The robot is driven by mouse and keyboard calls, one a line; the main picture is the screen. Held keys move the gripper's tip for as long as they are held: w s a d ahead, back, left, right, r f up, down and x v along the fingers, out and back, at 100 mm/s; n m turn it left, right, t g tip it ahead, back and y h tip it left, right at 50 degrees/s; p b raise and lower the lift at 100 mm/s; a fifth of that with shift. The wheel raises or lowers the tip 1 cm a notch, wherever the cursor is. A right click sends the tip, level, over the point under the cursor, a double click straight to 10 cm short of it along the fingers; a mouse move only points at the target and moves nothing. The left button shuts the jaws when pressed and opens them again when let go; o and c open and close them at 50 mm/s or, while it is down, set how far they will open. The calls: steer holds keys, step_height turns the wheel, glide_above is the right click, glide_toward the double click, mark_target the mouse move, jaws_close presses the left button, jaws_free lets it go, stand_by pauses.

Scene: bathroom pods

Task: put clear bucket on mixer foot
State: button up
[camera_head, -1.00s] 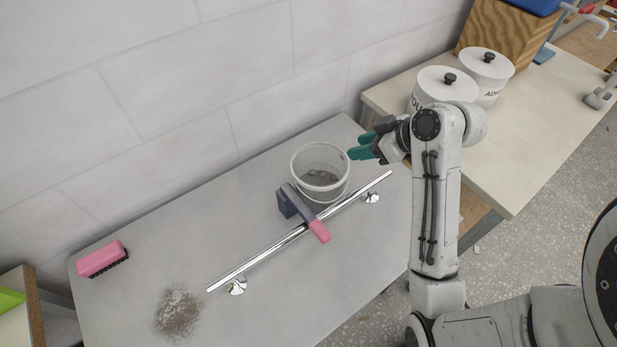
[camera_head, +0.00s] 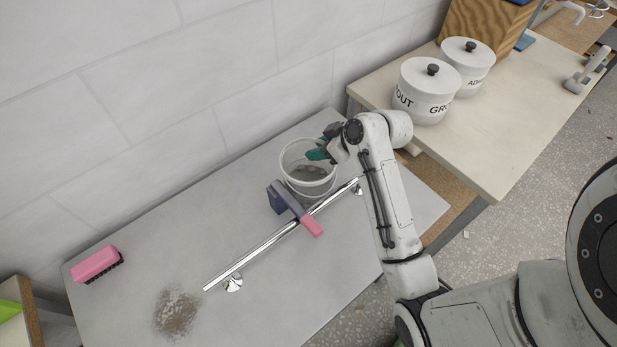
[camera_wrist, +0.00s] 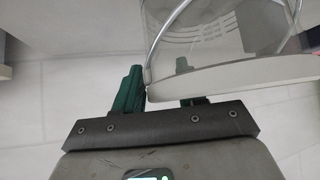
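The clear bucket (camera_head: 308,187) stands upright on the grey table, close to the wall, with some dark grey material visible low inside it. My gripper (camera_head: 317,154) is at the right side of its rim, with green fingers. In the wrist view the bucket (camera_wrist: 225,35) fills the upper right, and its edge passes between the fingers of my gripper (camera_wrist: 160,80). The fingers are apart; the right one is partly hidden by the bucket. I cannot make out a mixer foot in either view.
A chrome bar (camera_head: 255,255) and a pink-handled tool (camera_head: 293,208) lie just in front of the bucket. A pink brush (camera_head: 95,264) and a patch of grey powder (camera_head: 177,312) are at the left. White lidded pots (camera_head: 427,90) stand on the right table (camera_head: 490,150).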

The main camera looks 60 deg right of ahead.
steer(key=shift+c, duration=0.3)
jaws_close()
stand_by(1.1)
